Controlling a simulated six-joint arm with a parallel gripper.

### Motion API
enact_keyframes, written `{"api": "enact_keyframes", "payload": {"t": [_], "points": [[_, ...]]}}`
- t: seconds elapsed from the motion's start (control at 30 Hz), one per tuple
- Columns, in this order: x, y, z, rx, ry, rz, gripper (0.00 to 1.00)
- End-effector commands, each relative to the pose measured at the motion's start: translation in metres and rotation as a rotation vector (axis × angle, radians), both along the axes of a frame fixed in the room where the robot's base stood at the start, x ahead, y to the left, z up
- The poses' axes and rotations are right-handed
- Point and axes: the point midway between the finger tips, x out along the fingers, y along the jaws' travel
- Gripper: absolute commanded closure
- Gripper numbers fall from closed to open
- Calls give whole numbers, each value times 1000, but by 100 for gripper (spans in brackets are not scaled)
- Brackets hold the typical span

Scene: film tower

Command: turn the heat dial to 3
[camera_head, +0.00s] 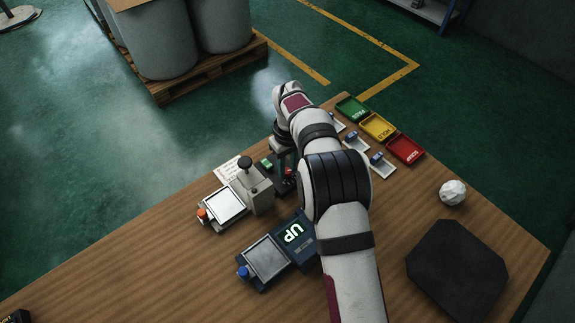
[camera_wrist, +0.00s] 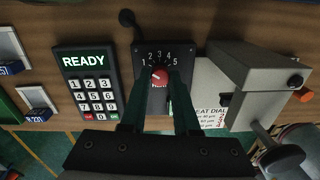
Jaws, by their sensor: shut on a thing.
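The red heat dial knob (camera_wrist: 160,78) sits on a dark plate (camera_wrist: 185,60) marked 1 to 5 in an arc. A small pale mark on the knob seems to lean up and left, but I cannot tell exactly which number it points at. My gripper (camera_wrist: 159,88) is shut on the knob, one dark finger on each side. In the head view my gripper (camera_head: 284,160) reaches down at the dark dial box, and my arm hides part of that area.
A keypad (camera_wrist: 88,88) showing READY stands left of the dial in the wrist view; a grey press-like device (camera_wrist: 262,75) and a printed heat dial card (camera_wrist: 208,117) are right. The head view shows a UP display unit (camera_head: 292,233) and green, yellow and red trays (camera_head: 406,149).

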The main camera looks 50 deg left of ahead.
Motion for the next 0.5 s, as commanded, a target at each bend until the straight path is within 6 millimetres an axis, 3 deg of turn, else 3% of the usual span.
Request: {"api": "enact_keyframes", "payload": {"t": [0.5], "points": [[0, 0, 0, 1, 0, -416, 100]]}}
